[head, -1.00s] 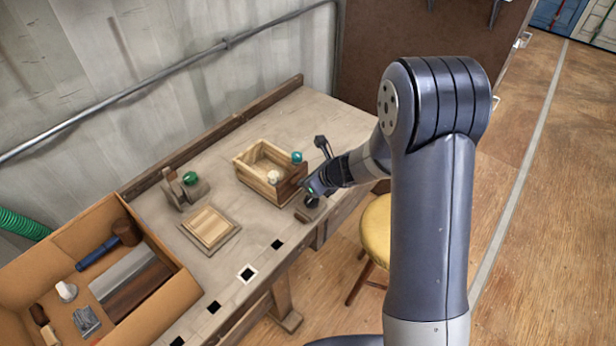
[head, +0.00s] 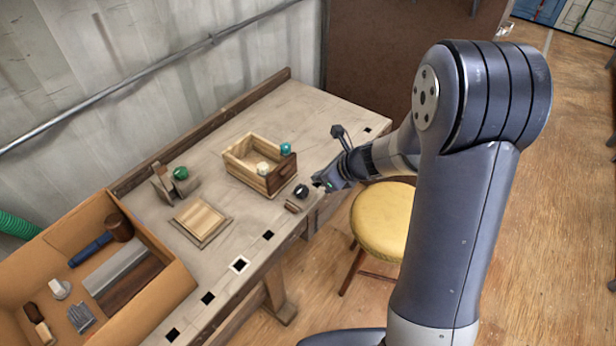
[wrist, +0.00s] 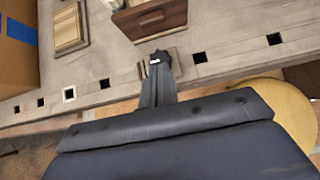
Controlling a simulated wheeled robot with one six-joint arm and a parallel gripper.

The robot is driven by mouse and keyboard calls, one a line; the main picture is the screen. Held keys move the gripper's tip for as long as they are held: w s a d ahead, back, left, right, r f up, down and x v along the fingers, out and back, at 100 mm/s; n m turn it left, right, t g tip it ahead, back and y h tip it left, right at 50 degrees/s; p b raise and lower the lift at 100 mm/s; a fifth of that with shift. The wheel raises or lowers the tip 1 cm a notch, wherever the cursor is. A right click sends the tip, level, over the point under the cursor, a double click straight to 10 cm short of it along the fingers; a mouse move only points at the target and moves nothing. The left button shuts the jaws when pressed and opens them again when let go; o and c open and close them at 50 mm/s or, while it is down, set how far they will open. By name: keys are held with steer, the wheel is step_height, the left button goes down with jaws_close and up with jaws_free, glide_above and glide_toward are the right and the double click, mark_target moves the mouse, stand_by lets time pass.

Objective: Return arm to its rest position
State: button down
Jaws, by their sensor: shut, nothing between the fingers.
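My gripper (head: 318,185) is at the front edge of the workbench (head: 255,228), to the right of the small wooden box (head: 272,182). It looks closed and empty. My arm reaches in from the right of the head view, bent at the elbow. A small dark-knobbed block (head: 298,196) lies on the bench close to the fingertips; whether they touch it cannot be told.
A cardboard box (head: 184,282) with tools stands at the left. A square wooden panel (head: 202,220) and a block with a green ball (head: 180,173) lie on the bench. A yellow stool (head: 380,222) stands below my arm. Open floor lies to the right.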

steer(key=v, duration=0.4)
steer(key=shift+s+d+r, duration=0.1)
steer(key=shift+s, duration=0.05)
